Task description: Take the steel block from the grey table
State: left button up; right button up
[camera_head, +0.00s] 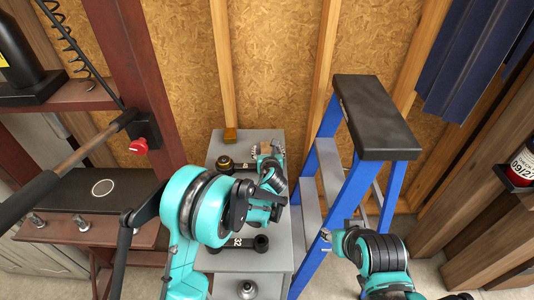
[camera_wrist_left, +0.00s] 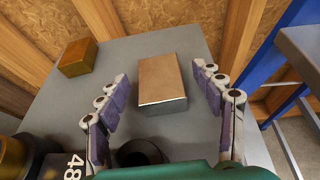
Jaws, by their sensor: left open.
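The steel block (camera_wrist_left: 162,83) lies flat on the grey table (camera_wrist_left: 205,148), showing a smooth tan-lit top and a paler front face. In the head view, my left gripper (camera_head: 267,149) is over the far part of the grey table (camera_head: 275,255) and mostly hides the block. In the left wrist view, my left gripper (camera_wrist_left: 160,78) is open, with one finger on each side of the block and visible gaps between. My right gripper (camera_head: 326,236) is small beside the blue ladder; its fingers are unclear.
A brass-coloured block (camera_wrist_left: 77,57) sits at the table's far left corner. Black parts numbered 48 (camera_wrist_left: 75,165) and 32 (camera_head: 238,242) lie on the table. A blue stepladder (camera_head: 336,210) stands close on the right. A red post (camera_head: 150,90) rises on the left.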

pick_arm(q)
grip_shut()
jog(key=shift+r, duration=0.15)
